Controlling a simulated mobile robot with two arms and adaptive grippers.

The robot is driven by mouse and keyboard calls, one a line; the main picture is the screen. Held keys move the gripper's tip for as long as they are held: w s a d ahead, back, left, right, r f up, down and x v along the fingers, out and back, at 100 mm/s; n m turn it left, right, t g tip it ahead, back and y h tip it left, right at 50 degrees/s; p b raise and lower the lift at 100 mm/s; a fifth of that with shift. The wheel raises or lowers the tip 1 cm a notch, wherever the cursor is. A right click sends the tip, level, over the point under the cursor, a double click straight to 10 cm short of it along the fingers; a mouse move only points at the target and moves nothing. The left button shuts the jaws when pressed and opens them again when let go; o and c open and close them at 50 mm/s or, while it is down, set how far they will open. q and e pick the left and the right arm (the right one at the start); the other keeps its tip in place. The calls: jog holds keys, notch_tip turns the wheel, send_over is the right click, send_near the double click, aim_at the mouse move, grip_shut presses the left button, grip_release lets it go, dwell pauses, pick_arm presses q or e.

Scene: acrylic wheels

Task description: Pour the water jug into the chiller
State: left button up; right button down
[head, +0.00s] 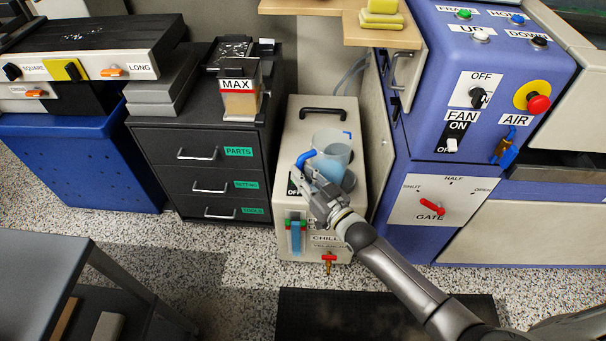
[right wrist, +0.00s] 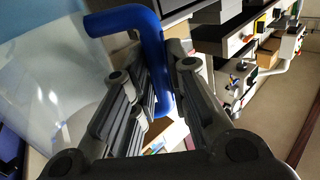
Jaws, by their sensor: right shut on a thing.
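The water jug (head: 333,157) is a clear vessel with bluish water and a blue handle (head: 306,158). It is over the top of the beige chiller (head: 291,137); I cannot tell whether it is tilted. My right gripper (head: 305,176) is shut on the handle from the left and front. In the right wrist view, the blue handle (right wrist: 143,22) passes between the two fingers (right wrist: 158,95), and the clear jug wall (right wrist: 55,100) fills the left. My left gripper is not in view.
The chiller front has a blue sight tube (head: 296,238) and a red-handled tap (head: 329,258). A dark drawer cabinet (head: 200,170) stands left, a blue machine (head: 440,110) right. A wooden shelf (head: 345,20) overhangs behind. A black mat (head: 380,308) lies in front.

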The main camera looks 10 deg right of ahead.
aim_at(303, 164)
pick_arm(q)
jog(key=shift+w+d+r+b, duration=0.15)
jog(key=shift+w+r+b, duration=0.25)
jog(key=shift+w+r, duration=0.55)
pick_arm(e)
jog(key=shift+w+d+f+n, duration=0.1)
jog(key=shift+d+f+n, duration=0.05)
jog(key=shift+f+n, duration=0.3)
jog(key=shift+r, duration=0.1)
